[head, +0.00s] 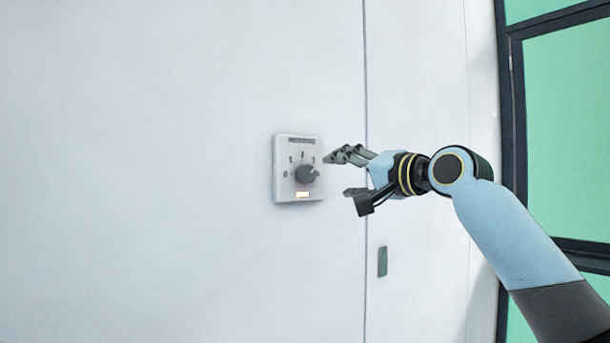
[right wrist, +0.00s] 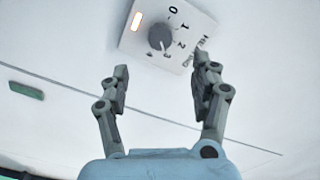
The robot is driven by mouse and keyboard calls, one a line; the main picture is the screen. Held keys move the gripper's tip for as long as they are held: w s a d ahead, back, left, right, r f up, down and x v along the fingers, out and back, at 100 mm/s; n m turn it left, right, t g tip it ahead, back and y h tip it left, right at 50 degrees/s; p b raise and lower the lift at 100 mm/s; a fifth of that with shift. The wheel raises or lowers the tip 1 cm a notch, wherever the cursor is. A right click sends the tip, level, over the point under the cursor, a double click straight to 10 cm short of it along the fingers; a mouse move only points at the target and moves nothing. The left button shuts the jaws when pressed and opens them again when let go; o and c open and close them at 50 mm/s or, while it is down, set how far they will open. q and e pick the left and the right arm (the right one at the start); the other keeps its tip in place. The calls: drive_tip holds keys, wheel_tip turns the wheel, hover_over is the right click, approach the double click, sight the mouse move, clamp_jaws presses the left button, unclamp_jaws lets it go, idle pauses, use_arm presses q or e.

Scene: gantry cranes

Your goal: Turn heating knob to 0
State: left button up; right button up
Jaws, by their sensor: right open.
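A small orange light (head: 302,195) glows below the knob. The knob's pointer appears turned to the right, near the 3 side and away from 0. My right gripper (head: 342,174) is open and empty, just right of the panel and apart from it. In the right wrist view the knob (right wrist: 160,37) lies beyond and between the open fingers (right wrist: 160,90). My left gripper is not in view.
The panel sits on a plain white wall (head: 180,170). A vertical seam runs right of the panel, and a small green plate (head: 382,261) is lower right. Dark-framed green panes (head: 570,130) stand at the far right. The wall left of the panel is clear.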

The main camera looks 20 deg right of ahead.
sight(310, 175)
drive_tip(key=p+x, duration=0.1)
drive_tip(key=x, duration=1)
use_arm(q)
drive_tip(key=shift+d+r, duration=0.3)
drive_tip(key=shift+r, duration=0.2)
use_arm(e)
drive_tip(key=shift+f, duration=0.1)
drive_tip(key=c, duration=1.2)
